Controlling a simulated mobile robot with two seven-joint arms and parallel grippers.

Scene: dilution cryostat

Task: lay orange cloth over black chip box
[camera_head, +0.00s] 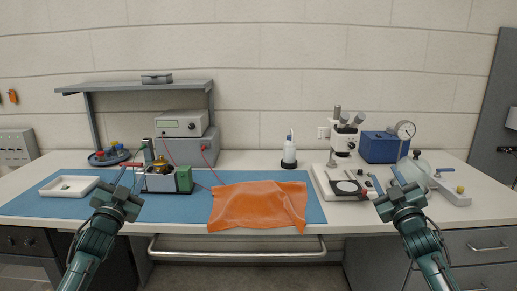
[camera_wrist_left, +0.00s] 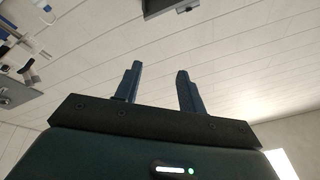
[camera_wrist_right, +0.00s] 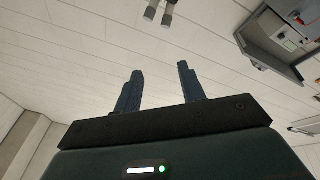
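The orange cloth (camera_head: 258,206) lies spread and wrinkled on the blue mat near the table's front edge, in the middle of the head view. I cannot make out a black chip box for certain; whether anything is under the cloth is hidden. My left gripper (camera_head: 130,177) is raised left of the cloth, apart from it. In the left wrist view its two fingers (camera_wrist_left: 157,85) are apart with nothing between them. My right gripper (camera_head: 387,179) is raised right of the cloth. In the right wrist view its fingers (camera_wrist_right: 160,85) are also apart and empty.
Left of the cloth stand a white tray (camera_head: 52,191), a small apparatus (camera_head: 165,177) and a grey instrument (camera_head: 184,126) with red leads. Behind is a white bottle (camera_head: 289,152). A microscope (camera_head: 345,140), blue box (camera_head: 383,147) and gauge (camera_head: 405,130) stand right. A shelf (camera_head: 130,87) overhangs the back left.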

